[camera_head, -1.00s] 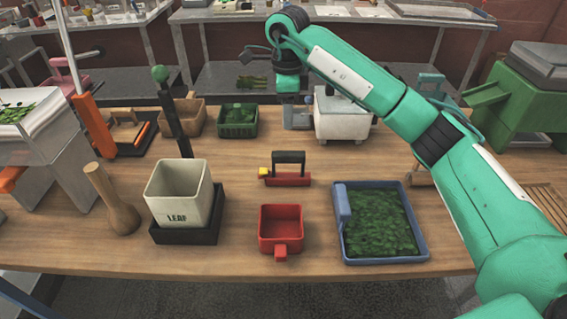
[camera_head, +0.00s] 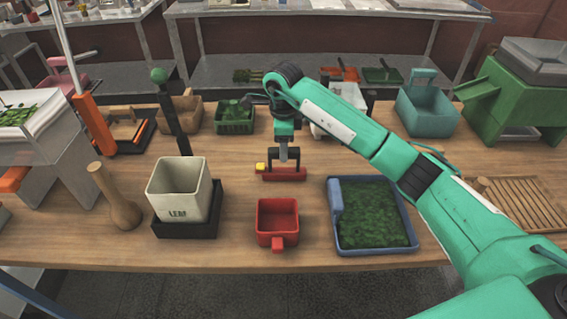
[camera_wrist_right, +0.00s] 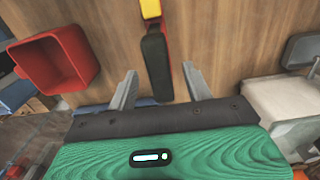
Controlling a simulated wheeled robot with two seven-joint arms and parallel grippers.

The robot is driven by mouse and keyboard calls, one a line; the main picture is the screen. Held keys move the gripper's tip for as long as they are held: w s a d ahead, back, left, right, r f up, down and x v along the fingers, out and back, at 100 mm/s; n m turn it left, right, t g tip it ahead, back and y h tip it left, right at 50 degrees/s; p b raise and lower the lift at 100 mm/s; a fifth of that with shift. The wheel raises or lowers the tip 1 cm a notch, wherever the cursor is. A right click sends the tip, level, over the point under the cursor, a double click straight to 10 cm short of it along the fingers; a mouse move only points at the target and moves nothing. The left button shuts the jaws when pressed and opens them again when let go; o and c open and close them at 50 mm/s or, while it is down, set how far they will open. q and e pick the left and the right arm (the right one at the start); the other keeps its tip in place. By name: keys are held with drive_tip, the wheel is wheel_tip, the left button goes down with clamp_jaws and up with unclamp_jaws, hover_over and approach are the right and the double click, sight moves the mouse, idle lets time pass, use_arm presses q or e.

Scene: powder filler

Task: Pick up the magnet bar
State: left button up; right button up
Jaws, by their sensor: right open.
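The magnet bar (camera_head: 284,174) lies on the wooden table. It is a red bar with a black handle and a yellow end at its left. My right gripper (camera_head: 283,155) is above it, pointing down at the handle and partly hiding it. In the right wrist view the open fingers (camera_wrist_right: 158,88) stand apart, with the black handle (camera_wrist_right: 156,66) between their lines, and the yellow end (camera_wrist_right: 150,8) is at the top edge. Nothing is held, and I cannot tell the exact height gap. My left gripper is not in view.
A red scoop box (camera_head: 277,222) is in front of the bar. A blue tray of green leaves (camera_head: 335,240) is to the right. A white LEAF container (camera_head: 178,190) stands on a black scale (camera_head: 186,230) to the left. A green basket (camera_head: 234,127) is behind.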

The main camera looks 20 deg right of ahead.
drive_tip(key=shift+f, duration=1)
clamp_jaws()
drive_tip(key=shift+r, duration=0.15)
